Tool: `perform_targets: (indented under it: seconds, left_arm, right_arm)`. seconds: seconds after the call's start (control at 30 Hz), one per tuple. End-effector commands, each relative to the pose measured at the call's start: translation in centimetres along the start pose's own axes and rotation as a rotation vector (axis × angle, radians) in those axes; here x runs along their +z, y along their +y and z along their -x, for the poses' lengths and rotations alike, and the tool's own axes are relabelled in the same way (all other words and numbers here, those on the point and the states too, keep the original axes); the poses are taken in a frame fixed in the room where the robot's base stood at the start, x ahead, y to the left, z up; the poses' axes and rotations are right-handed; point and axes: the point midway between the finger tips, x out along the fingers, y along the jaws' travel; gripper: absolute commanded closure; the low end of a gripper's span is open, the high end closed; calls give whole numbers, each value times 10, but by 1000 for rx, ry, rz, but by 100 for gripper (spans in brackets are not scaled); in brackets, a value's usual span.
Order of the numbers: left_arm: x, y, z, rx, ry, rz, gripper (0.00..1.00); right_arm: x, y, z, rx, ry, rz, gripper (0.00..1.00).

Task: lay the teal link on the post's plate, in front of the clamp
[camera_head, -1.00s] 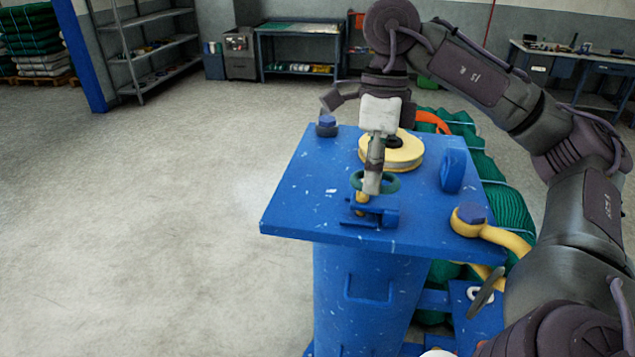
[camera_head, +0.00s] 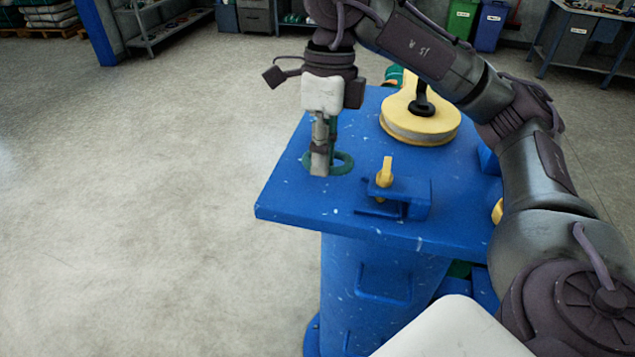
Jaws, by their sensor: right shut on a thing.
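The teal link (camera_head: 343,163) is a ring at the tips of my right gripper (camera_head: 320,160), which is shut on it. The link is over the left part of the post's blue plate (camera_head: 290,205); I cannot tell whether it touches the plate. The clamp (camera_head: 405,200) is a blue block with a yellow lever (camera_head: 384,172), near the plate's front edge. The link is to the left of the clamp and a little farther back. The gripper's fingers hide part of the link. My left gripper is not in view.
The plate's left front corner is bare. Open concrete floor (camera_head: 130,200) lies to the left. Shelves and benches stand far back.

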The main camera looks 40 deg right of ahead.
Motion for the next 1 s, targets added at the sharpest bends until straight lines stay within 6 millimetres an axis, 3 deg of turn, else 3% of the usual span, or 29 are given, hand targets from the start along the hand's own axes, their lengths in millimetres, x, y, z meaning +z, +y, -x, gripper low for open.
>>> perform_targets:
  seconds: [0.1, 0.23, 0.43, 0.83, 0.87, 1.0]
  left_arm:
    - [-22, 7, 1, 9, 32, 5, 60]
    - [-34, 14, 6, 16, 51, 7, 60]
    - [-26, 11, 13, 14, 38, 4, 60]
    - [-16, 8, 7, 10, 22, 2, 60]
    - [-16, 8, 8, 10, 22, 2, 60]
    - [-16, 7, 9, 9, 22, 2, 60]
  right_arm:
    - [7, 4, -5, 1, -1, 2, 100]
    - [7, 2, -18, 2, 3, -1, 100]
    - [7, -3, -42, 1, 0, -1, 100]
    - [8, -5, -50, 0, -2, 0, 100]
    - [8, -4, -49, 0, -2, 0, 80]
    - [8, -4, -48, 0, -1, 0, 58]
